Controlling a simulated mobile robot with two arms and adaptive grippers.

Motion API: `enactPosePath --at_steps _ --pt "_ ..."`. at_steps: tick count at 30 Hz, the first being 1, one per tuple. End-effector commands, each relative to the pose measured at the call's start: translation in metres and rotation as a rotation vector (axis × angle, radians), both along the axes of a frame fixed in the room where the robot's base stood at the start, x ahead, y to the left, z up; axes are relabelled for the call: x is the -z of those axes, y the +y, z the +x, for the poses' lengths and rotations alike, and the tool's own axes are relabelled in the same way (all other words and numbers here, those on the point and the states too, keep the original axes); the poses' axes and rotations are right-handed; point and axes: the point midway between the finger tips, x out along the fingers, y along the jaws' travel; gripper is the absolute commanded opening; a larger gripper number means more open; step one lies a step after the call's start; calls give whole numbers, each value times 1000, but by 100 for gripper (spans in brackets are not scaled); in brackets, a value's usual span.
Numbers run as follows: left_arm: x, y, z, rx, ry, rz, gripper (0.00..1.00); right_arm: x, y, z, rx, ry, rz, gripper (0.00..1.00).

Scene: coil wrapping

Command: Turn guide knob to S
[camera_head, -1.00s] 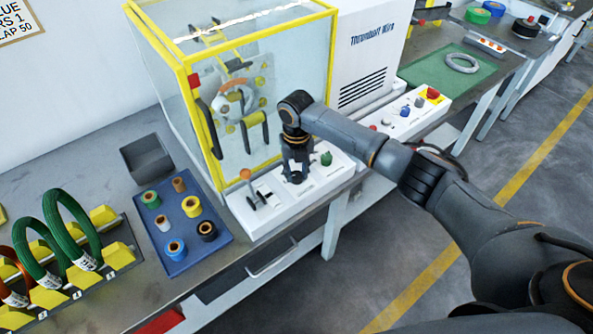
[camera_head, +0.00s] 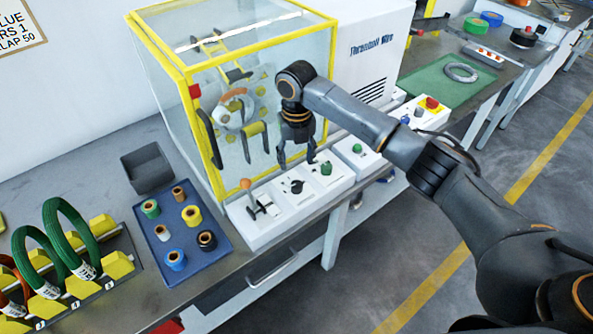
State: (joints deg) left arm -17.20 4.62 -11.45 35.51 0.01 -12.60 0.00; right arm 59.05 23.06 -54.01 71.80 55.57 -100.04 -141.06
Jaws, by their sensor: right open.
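A black knob (camera_head: 297,187) sits on a white panel of the control strip (camera_head: 270,226) in front of the yellow-framed machine. A green knob (camera_head: 326,168) is on the panel to its right, and another green knob (camera_head: 357,148) is farther right. The lettering is too small to read, so I cannot tell which is the guide knob. My right gripper (camera_head: 297,164) is open and empty, pointing down above the strip, near the black and first green knobs. It appears apart from both. My left gripper is not in view.
A lever with an orange ball (camera_head: 246,184) stands at the strip's left end. The clear machine guard (camera_head: 283,45) rises close behind my gripper. A blue tray (camera_head: 218,257) with several tape rolls and a dark bin (camera_head: 147,169) lie to the left.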

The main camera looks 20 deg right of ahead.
Motion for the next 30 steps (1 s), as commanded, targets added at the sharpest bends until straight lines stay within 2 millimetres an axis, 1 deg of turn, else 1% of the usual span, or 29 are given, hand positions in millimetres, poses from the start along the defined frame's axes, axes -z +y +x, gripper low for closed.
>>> enactPosePath --at_steps 1,3,7,22,26,29,30 --pt "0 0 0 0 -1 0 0 -8 0 1 0 -3 0 54" --pt "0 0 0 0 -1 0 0 -17 0 0 0 -1 0 54" --pt "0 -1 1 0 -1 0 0 -25 0 0 1 1 0 54" --pt "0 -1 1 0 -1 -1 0 -27 0 0 1 1 0 54" --pt "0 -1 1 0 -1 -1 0 -18 6 -6 24 3 6 54" --pt "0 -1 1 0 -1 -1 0 2 20 -20 97 3 26 54" --pt "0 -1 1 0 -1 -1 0 13 28 -29 147 3 40 54"
